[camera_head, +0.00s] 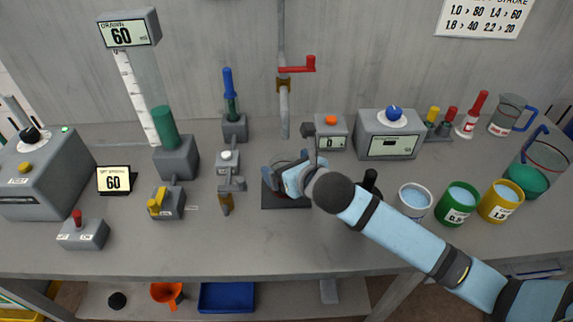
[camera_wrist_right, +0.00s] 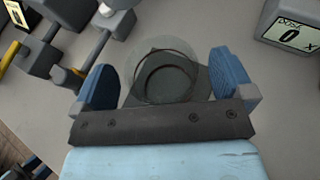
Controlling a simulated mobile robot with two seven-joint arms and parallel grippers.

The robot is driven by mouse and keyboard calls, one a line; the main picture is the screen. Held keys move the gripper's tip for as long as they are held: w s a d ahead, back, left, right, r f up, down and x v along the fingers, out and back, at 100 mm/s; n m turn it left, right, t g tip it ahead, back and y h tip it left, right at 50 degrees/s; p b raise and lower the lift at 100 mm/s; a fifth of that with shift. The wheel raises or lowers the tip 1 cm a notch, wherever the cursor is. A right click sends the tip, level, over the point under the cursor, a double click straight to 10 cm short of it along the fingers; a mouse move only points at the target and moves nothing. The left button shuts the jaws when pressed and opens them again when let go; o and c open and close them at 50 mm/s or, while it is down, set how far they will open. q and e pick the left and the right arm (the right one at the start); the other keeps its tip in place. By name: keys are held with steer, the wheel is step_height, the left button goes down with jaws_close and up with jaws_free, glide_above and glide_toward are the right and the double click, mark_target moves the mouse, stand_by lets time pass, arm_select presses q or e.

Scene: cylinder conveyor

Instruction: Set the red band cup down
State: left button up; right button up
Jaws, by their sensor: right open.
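A clear, see-through cup (camera_wrist_right: 160,52) stands on a dark square pad (camera_head: 285,204) at the middle of the bench. In the wrist view it looks upright, with its round rim facing the camera. My right gripper (camera_head: 297,178) is open, with its blue fingers on either side of the cup in the wrist view. In the head view the gripper and wrist hide most of the cup. I cannot make out the red band clearly. My left gripper is not in view.
A grey tap with a red lever (camera_head: 297,66) is above and behind the pad. White (camera_head: 412,204), green (camera_head: 457,207) and yellow (camera_head: 502,202) cups stand at right. Bench in front of the pad is clear.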

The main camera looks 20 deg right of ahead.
steer(key=v, duration=1.1)
steer(key=shift+p, duration=0.4)
steer(key=shift+s+d, duration=0.1)
steer(key=shift+s, duration=0.05)
